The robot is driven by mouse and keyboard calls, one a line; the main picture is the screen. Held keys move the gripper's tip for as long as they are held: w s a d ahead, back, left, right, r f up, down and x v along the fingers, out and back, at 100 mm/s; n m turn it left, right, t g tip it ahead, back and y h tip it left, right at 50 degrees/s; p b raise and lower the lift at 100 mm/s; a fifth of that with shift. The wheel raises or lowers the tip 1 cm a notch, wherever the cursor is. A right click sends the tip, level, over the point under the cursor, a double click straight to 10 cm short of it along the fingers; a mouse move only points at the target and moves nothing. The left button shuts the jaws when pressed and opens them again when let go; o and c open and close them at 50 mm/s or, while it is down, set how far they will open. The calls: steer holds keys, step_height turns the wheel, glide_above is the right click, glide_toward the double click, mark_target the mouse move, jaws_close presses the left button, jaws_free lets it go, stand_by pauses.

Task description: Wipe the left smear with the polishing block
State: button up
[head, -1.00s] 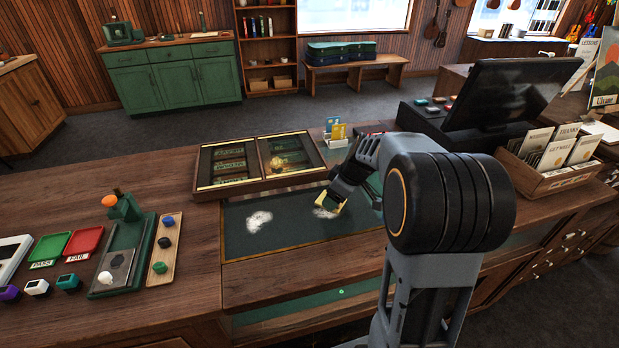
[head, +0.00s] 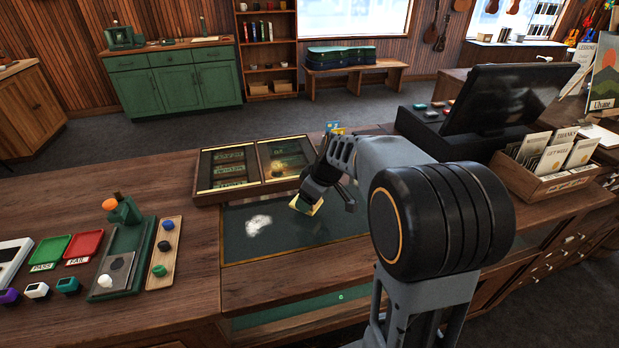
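The left smear (head: 259,224) is a whitish patch on the left part of the dark glass panel (head: 240,246) set in the counter. My gripper (head: 308,203) is right of this smear, over the middle of the panel. It is shut on the yellowish polishing block (head: 317,207), which is partly hidden by the fingers. The block is tilted and looks close to the glass; I cannot tell whether it touches. The right smear does not show; my gripper and arm cover that area.
A wooden display case (head: 258,166) stands open behind the panel. A monitor (head: 500,95) and a card box (head: 545,170) stand to the right. A green tool stand (head: 125,240) and small trays are on the left. Bare counter lies left of the panel.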

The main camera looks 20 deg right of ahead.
steer(key=shift+r+p, duration=1.5)
steer(key=shift+r, duration=1.2)
